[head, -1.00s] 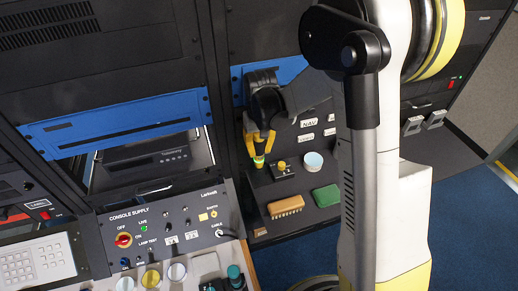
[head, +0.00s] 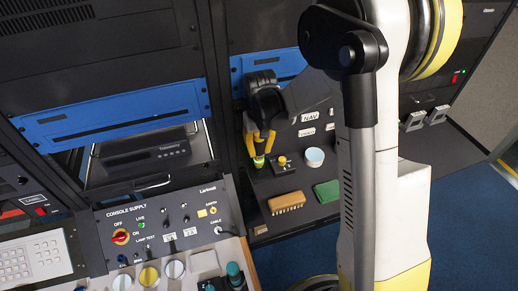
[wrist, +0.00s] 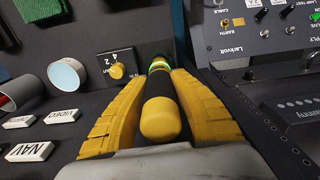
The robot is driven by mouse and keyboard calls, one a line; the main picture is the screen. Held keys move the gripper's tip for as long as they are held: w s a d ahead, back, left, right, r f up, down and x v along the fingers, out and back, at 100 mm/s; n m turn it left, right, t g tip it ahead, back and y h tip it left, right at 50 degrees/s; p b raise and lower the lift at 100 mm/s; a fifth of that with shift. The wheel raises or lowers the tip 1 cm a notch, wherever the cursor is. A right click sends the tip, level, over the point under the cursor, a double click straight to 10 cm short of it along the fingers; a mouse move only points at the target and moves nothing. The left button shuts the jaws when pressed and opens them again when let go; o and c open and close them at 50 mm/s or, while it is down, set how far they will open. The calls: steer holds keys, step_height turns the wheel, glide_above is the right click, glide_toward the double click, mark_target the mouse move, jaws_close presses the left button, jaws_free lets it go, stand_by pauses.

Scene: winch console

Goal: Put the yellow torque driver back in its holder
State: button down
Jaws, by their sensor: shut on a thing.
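The yellow torque driver (wrist: 161,119) has a yellow rounded end, a dark grip and a green-yellow band. My gripper (wrist: 165,75) is shut around it, with one yellow finger on each side. In the head view my gripper (head: 260,142) points down over the dark shelf, and the driver's banded part (head: 259,162) shows below the fingertips. The driver's far end is hidden, so I cannot tell whether it touches anything. I cannot make out its holder for certain; a round yellow-topped piece (head: 149,276) stands among similar pale ones at the lower left.
The console supply panel (head: 165,220) stands to the left.

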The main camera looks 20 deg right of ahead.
steer(key=shift+f+b, duration=0.3)
steer(key=shift+f, duration=0.15)
steer(key=c, duration=1.2)
jaws_free()
steer(key=shift+r, duration=0.1)
steer(key=shift+o, duration=0.2)
steer(key=r, duration=1.2)
steer(key=shift+s, duration=0.25)
steer(key=s+f+t+b, duration=0.3)
steer(key=s+f+b, duration=0.1)
steer(key=s+b, duration=0.3)
steer(key=s+f+t+b, duration=0.3)
steer(key=s+f+b, duration=0.2)
steer(key=s, duration=0.7)
steer(key=b, duration=0.2)
steer(key=shift+s+t+b, duration=0.2)
steer(key=shift+t+b, duration=0.15)
steer(key=shift+t, duration=0.05)
